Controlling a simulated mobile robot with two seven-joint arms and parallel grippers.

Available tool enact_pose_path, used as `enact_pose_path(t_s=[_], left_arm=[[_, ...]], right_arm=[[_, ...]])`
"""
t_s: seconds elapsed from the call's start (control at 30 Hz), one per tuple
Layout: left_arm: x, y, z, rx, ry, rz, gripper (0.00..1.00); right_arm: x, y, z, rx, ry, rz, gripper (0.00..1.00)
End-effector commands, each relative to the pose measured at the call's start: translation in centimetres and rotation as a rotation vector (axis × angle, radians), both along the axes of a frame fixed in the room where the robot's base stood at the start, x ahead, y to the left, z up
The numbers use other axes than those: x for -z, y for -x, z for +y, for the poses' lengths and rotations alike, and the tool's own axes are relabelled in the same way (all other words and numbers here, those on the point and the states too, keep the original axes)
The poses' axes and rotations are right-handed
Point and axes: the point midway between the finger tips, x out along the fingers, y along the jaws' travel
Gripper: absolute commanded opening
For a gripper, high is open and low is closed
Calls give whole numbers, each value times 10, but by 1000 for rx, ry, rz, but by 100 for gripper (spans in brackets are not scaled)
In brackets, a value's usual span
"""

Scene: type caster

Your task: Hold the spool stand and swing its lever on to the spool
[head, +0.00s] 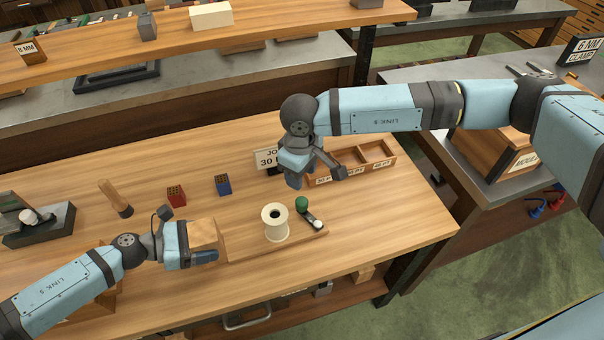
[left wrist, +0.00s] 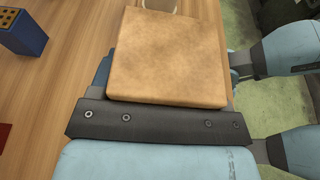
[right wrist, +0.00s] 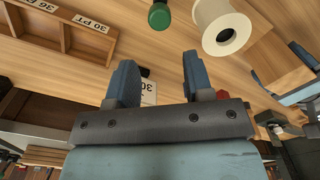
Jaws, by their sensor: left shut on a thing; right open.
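The spool stand (head: 256,253) is a flat wooden board on the bench with a wooden block (head: 203,234) at its left end. A cream spool (head: 275,222) stands upright on it. A short dark lever (head: 311,217) lies right of the spool, apart from it, with a green knob (head: 301,203) and a white ball (head: 318,224) at its ends. My left gripper (head: 205,250) is shut on the block, which fills the left wrist view (left wrist: 168,58). My right gripper (right wrist: 155,78) is open and empty, above the bench behind the spool. The right wrist view shows the spool (right wrist: 222,28) and green knob (right wrist: 159,16).
A red block (head: 176,196), a blue block (head: 223,185) and a wooden-handled tool (head: 116,200) are at the left. The bench's front right edge is near the stand.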

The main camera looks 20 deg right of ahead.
Motion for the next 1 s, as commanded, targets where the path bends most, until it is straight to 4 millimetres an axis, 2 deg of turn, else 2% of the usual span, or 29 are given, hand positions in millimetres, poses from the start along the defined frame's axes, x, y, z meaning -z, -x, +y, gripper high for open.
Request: enact_pose_path(t_s=[0.03,0.1,0.2,0.33,0.47,0.7,0.9,1.0], left_arm=[[0,0,0,1,1,0,46],[0,0,0,1,1,0,46],[0,0,0,1,1,0,46],[0,0,0,1,1,0,46],[0,0,0,0,1,0,46],[0,0,0,0,0,0,46],[0,0,0,0,0,0,46],[0,0,0,0,0,0,46]], right_arm=[[0,0,0,14,-6,5,35],[2,0,0,63,-26,22,19],[4,-2,-1,212,-81,70,0],[8,-6,-9,533,-182,188,0],[12,-13,-30,906,-272,348,0],[24,-22,-95,1541,-352,670,0],[30,-23,-139,1858,-364,856,0],[32,-22,-150,1931,-363,903,0]])
